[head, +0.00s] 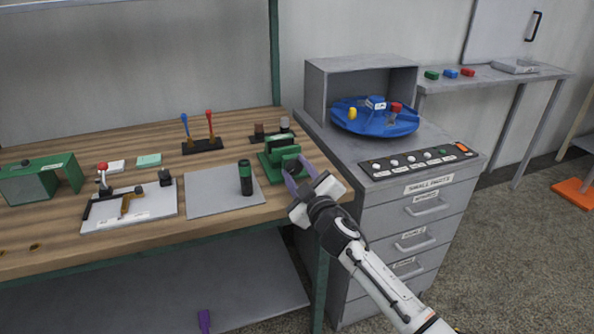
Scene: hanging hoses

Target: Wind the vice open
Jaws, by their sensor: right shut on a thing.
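The green vice (279,159) stands at the right end of the wooden workbench (225,214). My right gripper (296,178) reaches in from the lower right to the vice's near right side. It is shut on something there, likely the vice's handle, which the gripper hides. How far apart the vice jaws stand is hard to tell at this size. My left gripper is not in view.
A dark green cylinder (245,178) stands on a grey mat (209,194) left of the vice. A grey drawer cabinet (405,222) with a blue round tray (372,125) stands close on the right. The floor beyond is mostly clear.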

